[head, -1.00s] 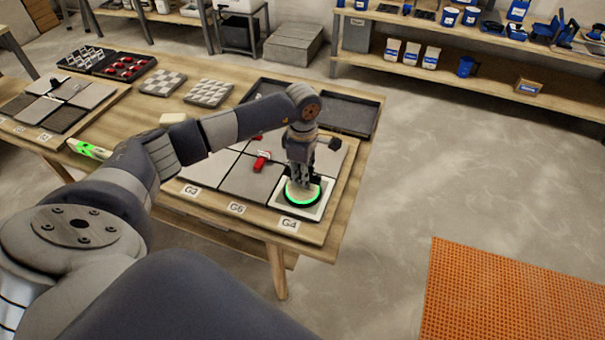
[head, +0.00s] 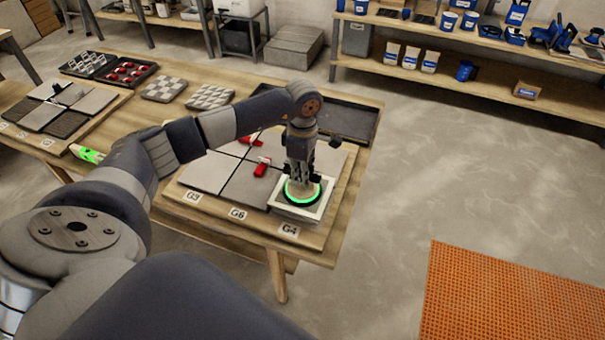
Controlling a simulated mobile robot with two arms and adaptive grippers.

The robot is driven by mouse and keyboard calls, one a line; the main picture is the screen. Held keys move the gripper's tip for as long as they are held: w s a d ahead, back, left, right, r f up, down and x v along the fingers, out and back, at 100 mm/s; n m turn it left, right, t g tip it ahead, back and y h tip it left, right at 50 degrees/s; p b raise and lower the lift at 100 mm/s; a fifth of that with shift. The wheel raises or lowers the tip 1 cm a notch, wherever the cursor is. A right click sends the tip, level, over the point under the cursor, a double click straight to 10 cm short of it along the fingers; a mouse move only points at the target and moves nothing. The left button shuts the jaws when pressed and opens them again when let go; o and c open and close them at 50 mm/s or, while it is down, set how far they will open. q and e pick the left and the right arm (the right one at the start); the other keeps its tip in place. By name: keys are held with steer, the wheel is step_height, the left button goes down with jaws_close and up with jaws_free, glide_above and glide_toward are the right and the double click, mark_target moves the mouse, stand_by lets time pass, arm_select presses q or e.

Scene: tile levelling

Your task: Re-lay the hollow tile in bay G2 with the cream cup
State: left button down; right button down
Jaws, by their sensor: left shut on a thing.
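My left gripper (head: 300,181) points down over the front right bay, the one by the label G4 (head: 289,230). It is shut on a round cup with a cream-coloured middle and a bright green ring (head: 302,197). The cup is over a grey tile (head: 290,211) inside a pale square border. I cannot tell whether the cup touches the tile, or whether the tile sits raised. Labels G3 (head: 193,196) and G6 (head: 237,214) show along the front edge; I see no G2 label. My arm hides part of the back row of bays. My right gripper is not in view.
Red pieces (head: 262,167) lie on the neighbouring tiles. A dark tray (head: 345,118) is behind the bays. Checkered tiles (head: 210,97) and a tray of red parts (head: 125,73) stand farther back. A green and white object (head: 89,155) is at the left.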

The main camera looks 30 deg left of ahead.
arm_select(q)
steer(key=shift+r+p, duration=1.7)
steer(key=shift+r, duration=1.7)
steer(key=shift+a+f, duration=0.1)
steer(key=shift+a, duration=0.2)
steer(key=s+a+b, duration=0.3)
steer(key=a, duration=0.9)
steer(key=s+a+b, duration=0.2)
steer(key=s+a, duration=0.1)
steer(key=a, duration=0.9)
steer(key=shift+b, duration=0.4)
